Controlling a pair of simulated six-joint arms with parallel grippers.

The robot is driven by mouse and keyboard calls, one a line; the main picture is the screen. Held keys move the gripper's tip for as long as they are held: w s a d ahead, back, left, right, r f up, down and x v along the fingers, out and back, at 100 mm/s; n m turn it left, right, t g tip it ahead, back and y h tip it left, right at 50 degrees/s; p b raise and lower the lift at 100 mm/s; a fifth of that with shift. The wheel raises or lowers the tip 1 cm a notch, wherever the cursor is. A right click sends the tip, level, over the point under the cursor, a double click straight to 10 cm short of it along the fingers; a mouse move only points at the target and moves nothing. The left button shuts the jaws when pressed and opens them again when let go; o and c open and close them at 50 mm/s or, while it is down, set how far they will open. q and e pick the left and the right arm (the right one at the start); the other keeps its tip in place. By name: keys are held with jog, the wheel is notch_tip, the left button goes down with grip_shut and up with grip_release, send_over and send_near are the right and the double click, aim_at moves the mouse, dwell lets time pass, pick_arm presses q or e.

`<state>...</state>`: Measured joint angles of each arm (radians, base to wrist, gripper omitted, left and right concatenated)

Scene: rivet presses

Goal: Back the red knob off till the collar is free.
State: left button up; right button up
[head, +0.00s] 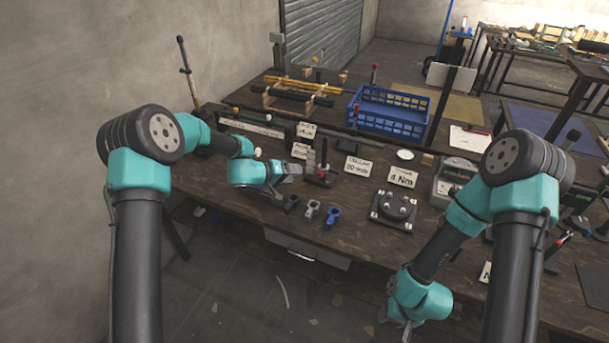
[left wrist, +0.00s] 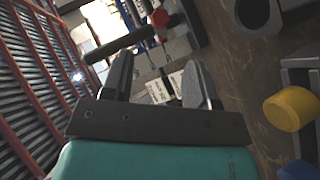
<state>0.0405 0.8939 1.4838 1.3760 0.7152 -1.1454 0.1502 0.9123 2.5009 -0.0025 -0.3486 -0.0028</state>
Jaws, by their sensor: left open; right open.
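A red knob-like part (left wrist: 160,17) shows at the top of the left wrist view, ahead of my left gripper's fingers. In the head view, a small dark upright stand with red on it (head: 322,173) is just right of my left gripper (head: 297,172). That gripper is open, with nothing seen between its fingers. Black, grey and blue (head: 333,214) collar-like pieces sit near the table's front edge. I cannot tell which collar the knob bears on. My right gripper (head: 407,326) is open and low, in front of the table, its fingers mostly hidden.
A blue crate (head: 377,123) and rods on a rack stand behind. Several white label cards (head: 402,175) lie around. A dark plate fixture (head: 394,210) is right of the collars. In the left wrist view, a yellow cylinder (left wrist: 292,108) is close on the right.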

pick_arm(q)
jog(key=v, duration=0.7)
jog(key=shift+s+a, duration=0.1)
jog(key=shift+a, duration=0.05)
jog(key=shift+a, duration=0.1)
